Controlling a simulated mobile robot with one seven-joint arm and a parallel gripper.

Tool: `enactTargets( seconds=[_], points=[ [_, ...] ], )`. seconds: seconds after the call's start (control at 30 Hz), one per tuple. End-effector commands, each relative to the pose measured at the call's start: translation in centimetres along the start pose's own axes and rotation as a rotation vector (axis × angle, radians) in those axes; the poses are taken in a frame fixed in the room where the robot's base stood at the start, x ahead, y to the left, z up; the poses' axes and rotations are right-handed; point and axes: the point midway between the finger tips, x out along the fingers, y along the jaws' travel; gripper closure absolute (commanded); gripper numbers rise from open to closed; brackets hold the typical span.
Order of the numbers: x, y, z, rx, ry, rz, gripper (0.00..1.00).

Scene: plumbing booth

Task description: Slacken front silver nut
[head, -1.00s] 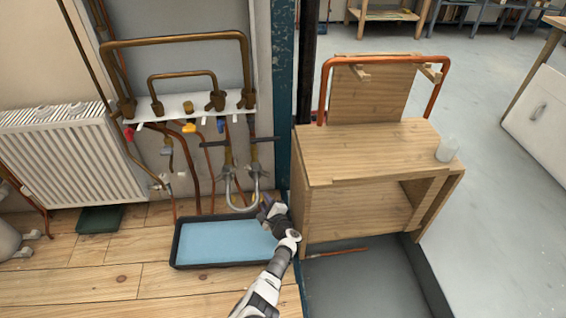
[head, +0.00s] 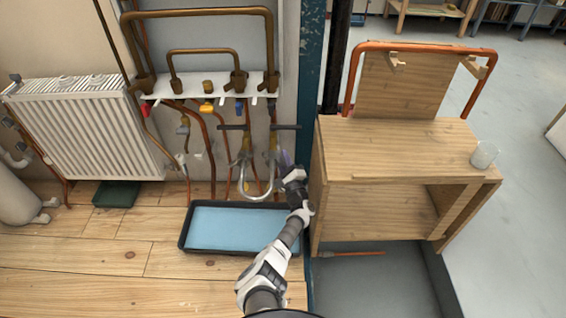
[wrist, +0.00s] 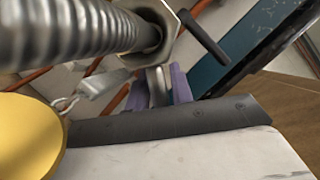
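The silver U-shaped hose (head: 262,197) hangs below the pipework, its two ends joined to vertical pipes with silver nuts, small in the head view. In the wrist view the ribbed silver hose (wrist: 65,40) crosses the upper left, close to the camera, and runs into a silver hex nut (wrist: 172,22). My gripper (head: 287,170) is just right of the hose's right leg. Its purple fingers (wrist: 160,88) show apart in the wrist view, beyond and below the nut, with a silver part seen between them. I cannot tell whether they touch it.
A yellow round part (wrist: 28,138) is close at the left of the wrist view. A black tray with blue inside (head: 235,229) lies below the hose. A wooden cabinet (head: 400,150) stands close on the right, beside a blue post (head: 311,80). Black handles (head: 258,127) cross the pipes above.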

Motion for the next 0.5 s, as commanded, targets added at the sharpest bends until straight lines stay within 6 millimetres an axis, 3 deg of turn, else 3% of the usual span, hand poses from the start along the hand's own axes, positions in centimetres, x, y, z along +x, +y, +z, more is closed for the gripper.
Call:
enactTargets(
  seconds=[0.33,0.5],
  points=[
    [0.66,-0.04,0.02,0.000,0.000,0.001,0.77],
    [0.64,-0.03,0.01,0.000,0.000,0.001,0.97]
  ],
)
